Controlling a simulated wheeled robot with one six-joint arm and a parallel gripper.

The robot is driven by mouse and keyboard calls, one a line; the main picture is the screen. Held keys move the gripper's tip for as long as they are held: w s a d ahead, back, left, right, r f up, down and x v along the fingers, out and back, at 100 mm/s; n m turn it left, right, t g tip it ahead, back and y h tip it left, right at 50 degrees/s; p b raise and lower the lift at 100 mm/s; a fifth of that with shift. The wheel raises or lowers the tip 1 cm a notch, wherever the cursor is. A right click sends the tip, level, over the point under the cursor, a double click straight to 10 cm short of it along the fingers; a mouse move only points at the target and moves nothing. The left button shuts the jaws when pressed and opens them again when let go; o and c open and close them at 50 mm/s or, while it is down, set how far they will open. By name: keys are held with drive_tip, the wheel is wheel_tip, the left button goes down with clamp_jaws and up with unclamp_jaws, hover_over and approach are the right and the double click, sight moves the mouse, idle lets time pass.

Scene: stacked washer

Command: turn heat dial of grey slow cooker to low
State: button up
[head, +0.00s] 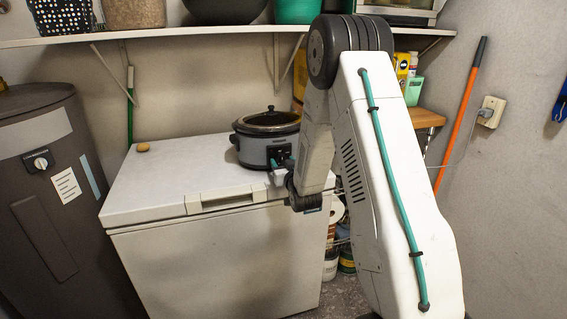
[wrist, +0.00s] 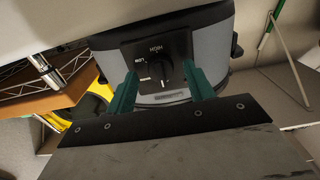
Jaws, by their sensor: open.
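The grey slow cooker (head: 266,140) with a dark lid stands on the white chest freezer. Its round black heat dial (wrist: 157,72) sits on a dark panel, with small labels around it. The wrist view shows the cooker upside down.
The white chest freezer (head: 165,180) has a small brown object (head: 143,147) at its back left. A shelf (head: 180,32) with baskets and bowls runs above. A dark grey tank (head: 50,190) stands at the left. The lid left of the cooker is mostly clear.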

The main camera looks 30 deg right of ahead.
drive_tip(key=shift+w+d, duration=0.1)
drive_tip(key=shift+w, duration=0.3)
drive_tip(key=c, duration=1)
drive_tip(key=shift+d, duration=0.1)
